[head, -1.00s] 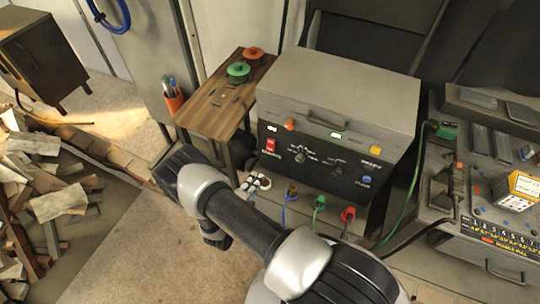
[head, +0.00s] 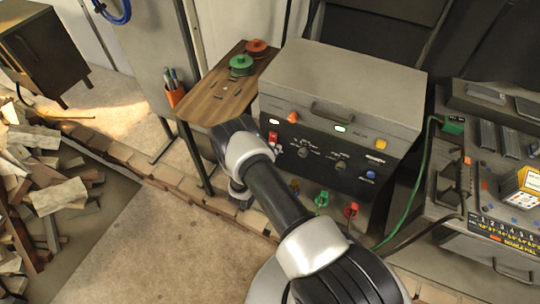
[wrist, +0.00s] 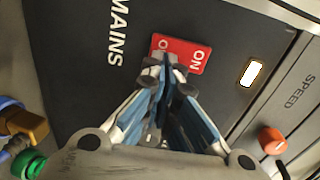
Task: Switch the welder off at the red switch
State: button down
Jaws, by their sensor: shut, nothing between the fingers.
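The welder (head: 345,78) is a grey box with a black front panel. Its red switch (head: 272,137) is at the panel's left side, just beyond my arm. In the wrist view the red switch (wrist: 192,56) lies beside the word MAINS, with ON readable on its right half. The lettering on its left half is partly covered by my fingertips. My gripper (wrist: 167,78) is shut and empty, its tips over or against the lower left part of the switch; I cannot tell whether they touch. In the head view my arm hides the gripper.
An orange knob (wrist: 272,140) and a lit white lamp (wrist: 251,73) are to the right of the switch. Red and green plugs (head: 322,199) stick out below the panel. A wooden side table (head: 228,92) with reels stands left of the welder.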

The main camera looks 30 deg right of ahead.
jog(key=shift+w+f, duration=0.1)
dwell(0.3)
jog(key=shift+w+d+f+b, duration=0.25)
jog(key=shift+d+f+b, duration=0.15)
jog(key=shift+b, duration=0.55)
jog(key=shift+r, duration=0.2)
jog(key=s+a+f+p, duration=0.1)
jog(key=s+a+f, duration=0.1)
jog(key=s+a, duration=0.6)
jog(key=a, duration=0.3)
jog(key=shift+s+f, duration=0.25)
jog(key=shift+s, duration=0.05)
